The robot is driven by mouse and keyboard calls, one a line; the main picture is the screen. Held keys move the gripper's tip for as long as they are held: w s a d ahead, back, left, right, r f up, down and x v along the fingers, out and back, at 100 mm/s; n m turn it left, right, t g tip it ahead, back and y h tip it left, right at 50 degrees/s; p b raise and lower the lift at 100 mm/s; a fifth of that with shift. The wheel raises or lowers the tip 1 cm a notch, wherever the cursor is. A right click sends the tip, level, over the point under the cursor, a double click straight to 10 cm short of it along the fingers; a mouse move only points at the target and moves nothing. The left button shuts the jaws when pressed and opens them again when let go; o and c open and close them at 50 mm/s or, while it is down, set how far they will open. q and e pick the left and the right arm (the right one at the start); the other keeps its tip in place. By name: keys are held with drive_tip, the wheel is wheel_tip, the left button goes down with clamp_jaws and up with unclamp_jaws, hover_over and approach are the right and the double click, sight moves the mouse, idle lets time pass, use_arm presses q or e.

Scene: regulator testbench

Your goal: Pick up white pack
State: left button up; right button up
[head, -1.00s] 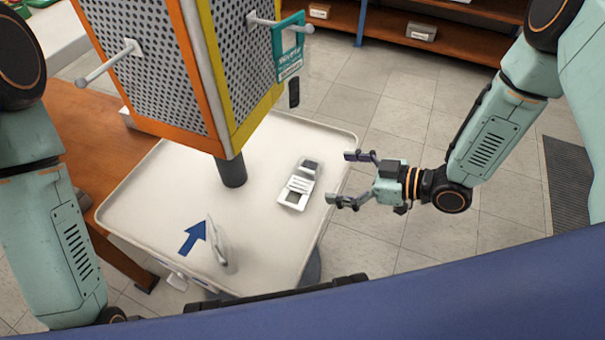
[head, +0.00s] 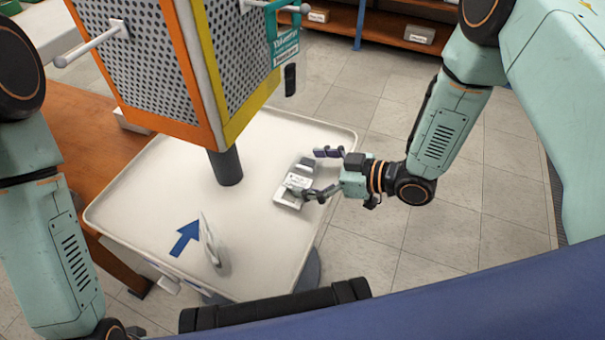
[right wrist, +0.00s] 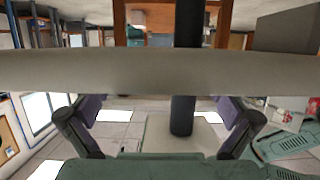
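A white pack (head: 297,182) with a grey end lies flat on the right part of the white trolley tray (head: 130,215) in the head view. My right gripper (head: 313,172) is open at the pack's right side, its fingers pointing left. The lower finger overlaps part of the pack in the picture; contact cannot be told. In the right wrist view the open fingers (right wrist: 160,125) stand wide apart with nothing held between them. A pale band, seemingly the tray edge (right wrist: 90,72), crosses that view, and I cannot make out the pack there. My left gripper is out of view.
A perforated display tower (head: 150,60) with hooks stands on a dark post (head: 226,167) in the tray. A thin white upright item (head: 210,243) stands beside a blue arrow (head: 186,237). A wooden bench (head: 75,150) is at the left. Open floor lies to the right.

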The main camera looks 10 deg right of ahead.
sight(309, 172)
drive_tip(key=c, duration=0.7)
wheel_tip(309, 172, up, 10)
drive_tip(key=p, duration=0.4)
